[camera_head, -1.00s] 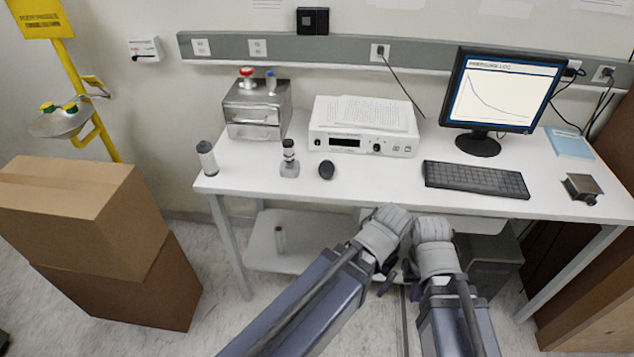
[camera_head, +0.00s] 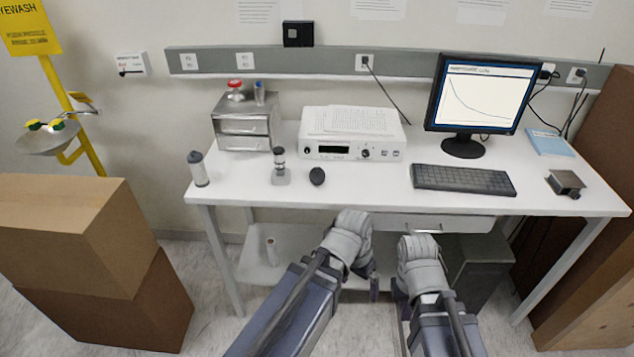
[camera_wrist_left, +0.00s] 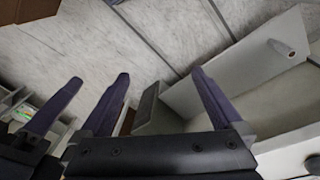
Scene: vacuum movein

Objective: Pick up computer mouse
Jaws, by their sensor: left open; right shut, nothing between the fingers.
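The black computer mouse (camera_head: 317,176) lies on the white desk, left of centre near the front edge, just right of a small grey-topped bottle. My left gripper (camera_head: 374,288) is below the desk's front edge, right of the mouse and apart from it; its wrist hides most of it. In the left wrist view the left gripper (camera_wrist_left: 160,75) is open with nothing between its fingers, over floor and the lower shelf. The mouse is not in that view. My right gripper (camera_head: 402,303) is shut and empty, low in front of the desk, mostly hidden by its arm.
The white desk (camera_head: 365,186) also carries a keyboard (camera_head: 463,179), a monitor (camera_head: 482,95), a white instrument (camera_head: 352,150), a bottle (camera_head: 280,168) and a grey-capped cylinder (camera_head: 198,169). Cardboard boxes (camera_head: 85,260) stand at the left.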

